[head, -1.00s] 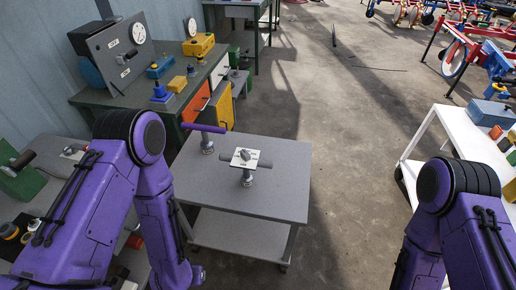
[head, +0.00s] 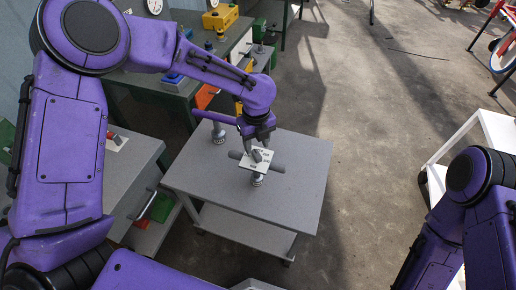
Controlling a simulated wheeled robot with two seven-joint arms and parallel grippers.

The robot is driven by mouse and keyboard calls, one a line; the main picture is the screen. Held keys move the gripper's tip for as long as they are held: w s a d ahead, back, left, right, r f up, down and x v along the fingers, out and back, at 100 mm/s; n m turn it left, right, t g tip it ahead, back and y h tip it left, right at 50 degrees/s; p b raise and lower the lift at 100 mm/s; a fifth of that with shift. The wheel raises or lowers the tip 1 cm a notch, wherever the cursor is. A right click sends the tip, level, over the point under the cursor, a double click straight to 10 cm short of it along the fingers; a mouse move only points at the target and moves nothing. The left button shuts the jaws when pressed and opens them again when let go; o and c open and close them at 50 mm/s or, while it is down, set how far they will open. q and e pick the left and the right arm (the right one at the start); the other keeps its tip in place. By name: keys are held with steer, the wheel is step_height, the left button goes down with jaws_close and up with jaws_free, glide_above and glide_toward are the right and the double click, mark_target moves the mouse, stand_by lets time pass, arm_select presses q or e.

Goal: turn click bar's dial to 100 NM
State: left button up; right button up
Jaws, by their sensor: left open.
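A grey bar with a white dial plate (head: 248,165) sits on a short round post on the grey table in the head view; I take it to be the click bar. A small dark dial knob (head: 257,155) stands on the plate. The plate's markings are too small to read. My left gripper (head: 257,146) points down over the plate, its open fingers close to the knob. I cannot tell whether they touch it or straddle it. My right gripper is out of view; only part of my right arm shows at lower right.
A second post (head: 218,132) with a purple bar (head: 212,117) stands at the table's back left, close to my left forearm. The grey table top (head: 295,190) is clear on the right. A white cart (head: 462,150) stands at far right, with open floor between.

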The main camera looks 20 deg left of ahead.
mark_target(257, 153)
arm_select(q)
steer(key=f, duration=0.5)
steer(key=shift+w+a+f, duration=0.1)
steer(key=shift+w, duration=0.3)
steer(key=shift+s, duration=0.3)
steer(key=shift+c, duration=0.7)
jaws_close()
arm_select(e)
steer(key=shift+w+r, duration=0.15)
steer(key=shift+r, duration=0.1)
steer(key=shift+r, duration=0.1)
